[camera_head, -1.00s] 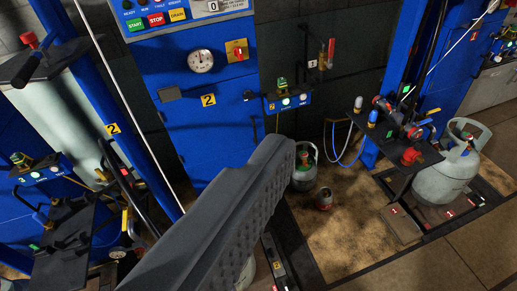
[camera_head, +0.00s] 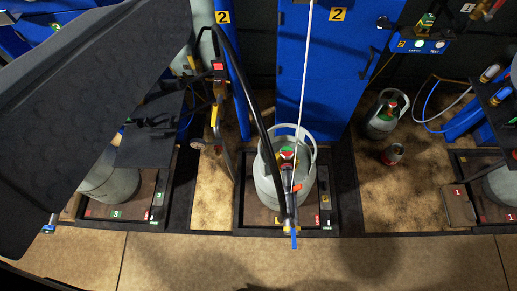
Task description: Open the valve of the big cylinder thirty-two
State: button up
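A large grey cylinder (camera_head: 266,192) with a round collar stands on the middle scale, below the blue cabinet marked 2. A valve (camera_head: 288,152) with red and green parts shows inside its collar. A black hose and a nozzle with a blue tip (camera_head: 294,240) hang in front of the cylinder and hide part of it. I cannot read a thirty-two on any cylinder. Part of my gripper (camera_head: 85,115), dark grey and studded, fills the upper left, close to the camera and apart from the cylinder. Its second finger cannot be made out, so its opening is unclear.
Another large cylinder (camera_head: 110,182) stands at left by a plate marked 3, partly hidden by my gripper. A smaller grey cylinder (camera_head: 382,118) and a small canister (camera_head: 393,154) stand right. Another cylinder (camera_head: 503,183) is cut off at the right edge. The front floor is clear.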

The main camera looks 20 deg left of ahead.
aim_at(287, 152)
jog(key=k, duration=0.6)
jog(key=z, duration=0.35)
jog(key=i, duration=1.55)
jog(key=u, duration=0.15)
